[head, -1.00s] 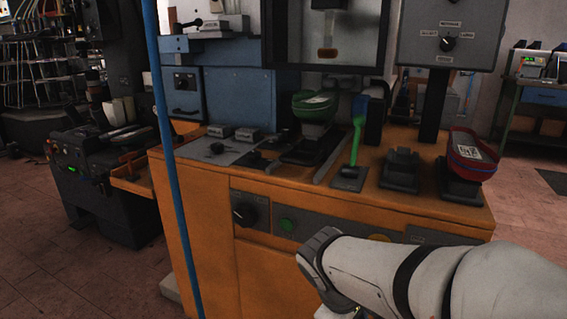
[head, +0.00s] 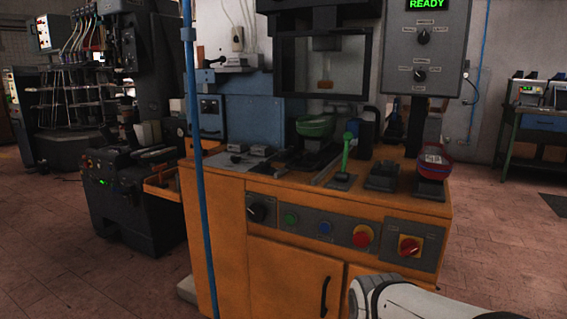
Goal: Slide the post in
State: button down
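The heel press is an orange bench with a dark frame above it. A post carrying a green shoe-like piece (head: 315,127) stands on the bench top, on a dark base by a rail (head: 327,171) that runs front to back. It appears in front of the dark press opening (head: 325,64); I cannot tell how far in it sits. A green-handled lever (head: 346,152) stands upright to its right. A white link of my arm shows at the bottom right, in front of the cabinet. My gripper is out of the picture.
A red piece with a white label (head: 434,160) sits on a dark stand at the bench's right; an empty dark stand (head: 384,174) is beside it. The screen (head: 427,5) reads READY. A blue pole (head: 197,150) crosses the left side.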

aim_at(319, 155)
jog(key=z, duration=0.1)
jog(key=i, duration=1.25)
jog(key=u, duration=0.55)
